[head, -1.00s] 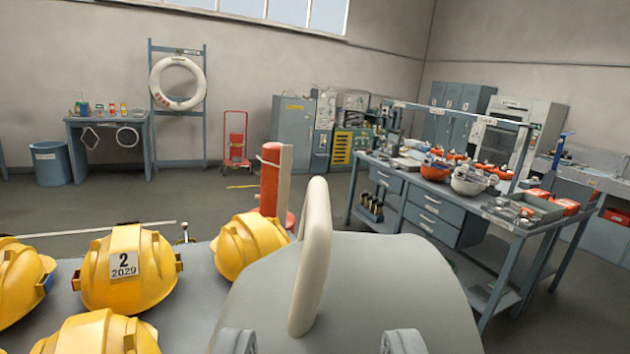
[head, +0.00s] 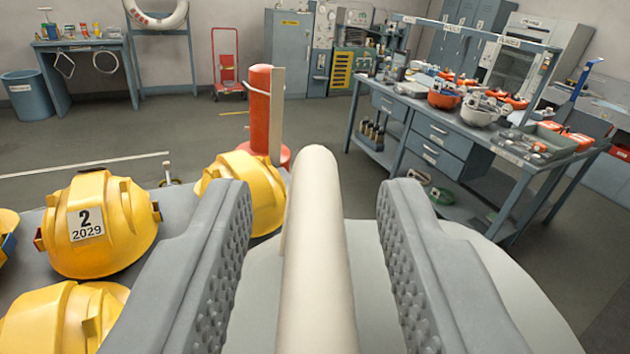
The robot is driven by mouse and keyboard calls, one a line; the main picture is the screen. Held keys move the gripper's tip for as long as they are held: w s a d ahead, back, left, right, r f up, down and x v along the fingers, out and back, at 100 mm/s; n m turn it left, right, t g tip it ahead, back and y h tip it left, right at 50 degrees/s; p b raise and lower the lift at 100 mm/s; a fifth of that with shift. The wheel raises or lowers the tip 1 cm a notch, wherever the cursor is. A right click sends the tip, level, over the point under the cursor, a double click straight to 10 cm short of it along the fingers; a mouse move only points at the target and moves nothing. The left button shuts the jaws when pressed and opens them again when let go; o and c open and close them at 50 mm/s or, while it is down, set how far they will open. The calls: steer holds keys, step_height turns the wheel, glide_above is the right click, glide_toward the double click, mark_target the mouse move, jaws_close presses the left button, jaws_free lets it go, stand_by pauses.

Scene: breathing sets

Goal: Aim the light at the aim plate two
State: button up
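A smooth grey dome (head: 262,300), which looks like the light's housing, fills the bottom middle of the head view. A cream bar handle (head: 318,250) stands up from it. My gripper (head: 318,190) is open, with one ridged grey finger on each side of the handle. Gaps show between both fingers and the handle, so it is not gripped. The fingers hide parts of the dome. I cannot make out an aim plate marked two.
Yellow helmets stand on a grey surface at left; one helmet (head: 95,225) is labelled "2 2029". A red post (head: 260,110) stands just beyond the dome. A workbench (head: 440,150) with orange and white helmets is at right. Open floor lies behind the post.

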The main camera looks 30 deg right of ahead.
jaws_close()
steer(key=shift+n, duration=0.8)
steer(key=a, duration=0.1)
steer(key=w+a, duration=0.2)
steer(key=shift+a+f, duration=0.2)
steer(key=shift+f, duration=0.2)
steer(key=shift+w+a+f, duration=0.15)
steer(key=shift+w+a, duration=0.05)
steer(key=shift+a, duration=0.15)
jaws_free()
